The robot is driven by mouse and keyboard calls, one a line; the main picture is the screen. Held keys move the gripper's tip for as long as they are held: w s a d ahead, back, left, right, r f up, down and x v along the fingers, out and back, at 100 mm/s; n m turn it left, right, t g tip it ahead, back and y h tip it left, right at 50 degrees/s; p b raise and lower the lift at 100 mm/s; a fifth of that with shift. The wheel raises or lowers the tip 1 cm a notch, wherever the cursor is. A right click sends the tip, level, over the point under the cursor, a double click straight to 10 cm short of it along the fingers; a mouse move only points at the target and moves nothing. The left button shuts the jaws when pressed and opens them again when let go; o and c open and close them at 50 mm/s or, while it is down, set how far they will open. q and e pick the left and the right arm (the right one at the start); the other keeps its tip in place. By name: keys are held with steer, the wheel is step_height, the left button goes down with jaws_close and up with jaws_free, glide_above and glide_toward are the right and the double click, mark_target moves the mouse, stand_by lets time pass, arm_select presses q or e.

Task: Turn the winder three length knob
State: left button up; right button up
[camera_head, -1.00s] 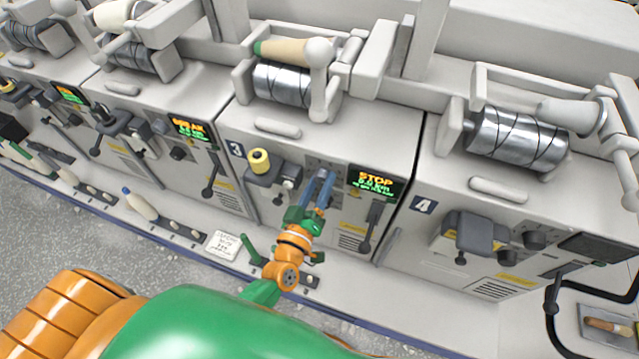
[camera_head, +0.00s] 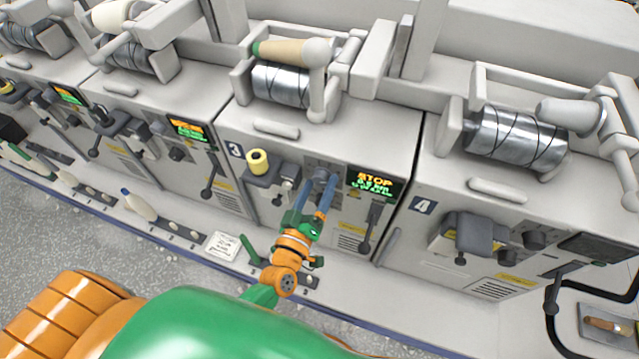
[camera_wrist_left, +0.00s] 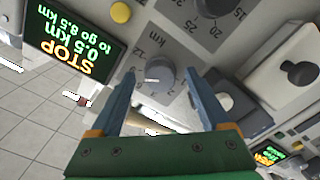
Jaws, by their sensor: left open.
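The winder three length knob (camera_head: 320,175) is a small grey round knob on the panel marked 3, left of its display. In the left wrist view the grey knob (camera_wrist_left: 160,76) has a white pointer mark and a printed km scale around it. My left gripper (camera_head: 317,182) is open, its two blue fingers spread and pointing at the panel. In the left wrist view the fingers of my left gripper (camera_wrist_left: 169,76) appear on either side of the knob, with gaps visible. I cannot tell how deep the fingertips reach. My right gripper is not in view.
The display (camera_head: 374,184) reads STOP; in the left wrist view the display (camera_wrist_left: 72,43) is upside down. A dark lever (camera_head: 371,225) hangs below it. A second dark dial (camera_wrist_left: 215,7) is close by.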

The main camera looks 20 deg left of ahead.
arm_select(q)
steer(key=s, duration=0.6)
steer(key=shift+s, duration=0.15)
steer(key=shift+a, duration=0.1)
